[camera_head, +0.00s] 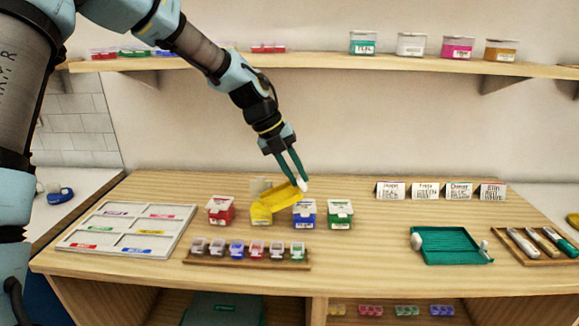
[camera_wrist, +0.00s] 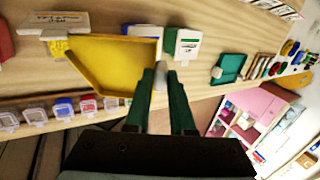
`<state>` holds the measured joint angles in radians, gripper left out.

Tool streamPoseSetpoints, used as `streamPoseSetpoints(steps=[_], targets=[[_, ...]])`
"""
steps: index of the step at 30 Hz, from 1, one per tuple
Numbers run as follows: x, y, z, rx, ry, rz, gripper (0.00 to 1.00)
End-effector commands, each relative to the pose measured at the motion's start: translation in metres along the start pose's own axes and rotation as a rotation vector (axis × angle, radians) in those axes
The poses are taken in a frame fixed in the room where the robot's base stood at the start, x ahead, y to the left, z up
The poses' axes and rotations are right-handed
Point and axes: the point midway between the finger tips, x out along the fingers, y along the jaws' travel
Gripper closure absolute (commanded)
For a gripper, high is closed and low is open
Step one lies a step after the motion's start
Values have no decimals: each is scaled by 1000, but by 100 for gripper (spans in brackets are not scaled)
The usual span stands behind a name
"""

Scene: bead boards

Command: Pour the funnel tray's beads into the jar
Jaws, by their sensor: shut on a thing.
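My gripper (camera_head: 302,184) is shut on the white knob at the right end of the yellow funnel tray (camera_head: 280,201). The tray hangs above the table, tilted, with its left end lower. That end is over or against the jar with yellow contents or label (camera_head: 261,220), whose pale lid stands open behind. In the wrist view the tray (camera_wrist: 120,62) spreads left of my gripper (camera_wrist: 160,80), and its visible inside shows no distinct beads. The tray hides most of the jar's mouth, so I cannot tell whether they touch.
A red jar (camera_head: 220,213) stands left of the yellow one; blue (camera_head: 305,217) and green (camera_head: 340,217) jars stand close on the right. A rack of small boxes (camera_head: 247,256) lies in front. A sorting board (camera_head: 128,228) lies left, a green tray (camera_head: 447,246) right.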

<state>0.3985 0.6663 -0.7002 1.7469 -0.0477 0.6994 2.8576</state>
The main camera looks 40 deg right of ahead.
Motion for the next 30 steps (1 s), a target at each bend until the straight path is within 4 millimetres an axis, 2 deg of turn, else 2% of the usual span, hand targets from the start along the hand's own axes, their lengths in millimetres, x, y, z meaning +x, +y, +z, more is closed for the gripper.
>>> streamPoseSetpoints(steps=[14,19,30], targets=[[37,-16,0,7,-2,284,100],[24,-30,0,3,-1,345,100],[17,-42,0,0,-1,420,100]])
